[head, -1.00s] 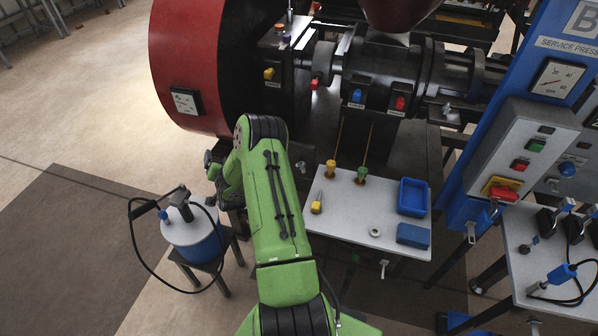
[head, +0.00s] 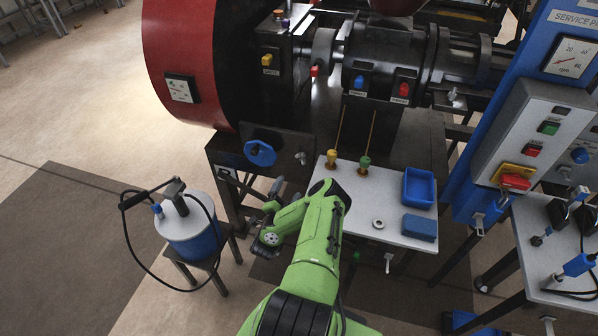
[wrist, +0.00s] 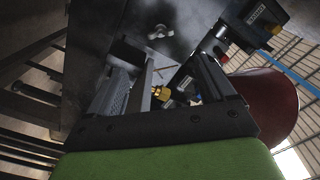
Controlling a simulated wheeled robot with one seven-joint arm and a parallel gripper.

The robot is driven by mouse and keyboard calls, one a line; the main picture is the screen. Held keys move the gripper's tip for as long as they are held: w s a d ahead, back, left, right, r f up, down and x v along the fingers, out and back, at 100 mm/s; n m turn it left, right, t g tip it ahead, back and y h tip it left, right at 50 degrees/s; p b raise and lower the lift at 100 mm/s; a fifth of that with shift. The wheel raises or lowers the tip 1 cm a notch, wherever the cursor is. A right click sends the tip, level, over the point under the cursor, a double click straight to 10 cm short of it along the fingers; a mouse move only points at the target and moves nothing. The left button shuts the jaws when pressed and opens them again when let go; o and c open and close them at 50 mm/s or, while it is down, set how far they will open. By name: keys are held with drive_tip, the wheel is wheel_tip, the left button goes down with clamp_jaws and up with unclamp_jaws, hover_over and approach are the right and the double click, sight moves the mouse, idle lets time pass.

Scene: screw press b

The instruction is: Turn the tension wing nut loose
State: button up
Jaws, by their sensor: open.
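A small grey metal wing nut (wrist: 160,32) sits on a dark, worn metal plate in the wrist view, ahead of and above my fingertips. A small wing nut (head: 301,158) also shows in the head view on the dark front panel, right of a blue hand knob (head: 260,153). I cannot be sure that both views show the same one. My gripper (wrist: 160,75) is open, with nothing between its fingers, and apart from the wing nut. In the head view my gripper (head: 276,188) is below the panel, partly hidden by its own wrist.
A white table (head: 395,228) right of my arm holds a blue tray (head: 419,188), a blue block (head: 419,228) and a ring (head: 378,223). A blue-and-white can (head: 187,226) with a hose stands on a stool at left. The red flywheel (head: 195,55) is above.

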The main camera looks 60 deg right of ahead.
sight(300, 161)
drive_tip(key=d+b, duration=0.3)
drive_tip(key=d, duration=0.1)
drive_tip(key=w+d+b, duration=0.1)
drive_tip(key=d+b, duration=0.3)
drive_tip(key=w+d+b, duration=0.1)
drive_tip(key=d+b, duration=0.3)
drive_tip(key=shift+d+f, duration=0.1)
drive_tip(key=shift+f, duration=0.1)
drive_tip(key=shift+d+r+b, duration=0.25)
drive_tip(key=shift+d+b, duration=0.25)
drive_tip(key=shift+b, duration=0.2)
drive_tip(key=c, duration=1.1)
drive_tip(key=shift+o, duration=0.2)
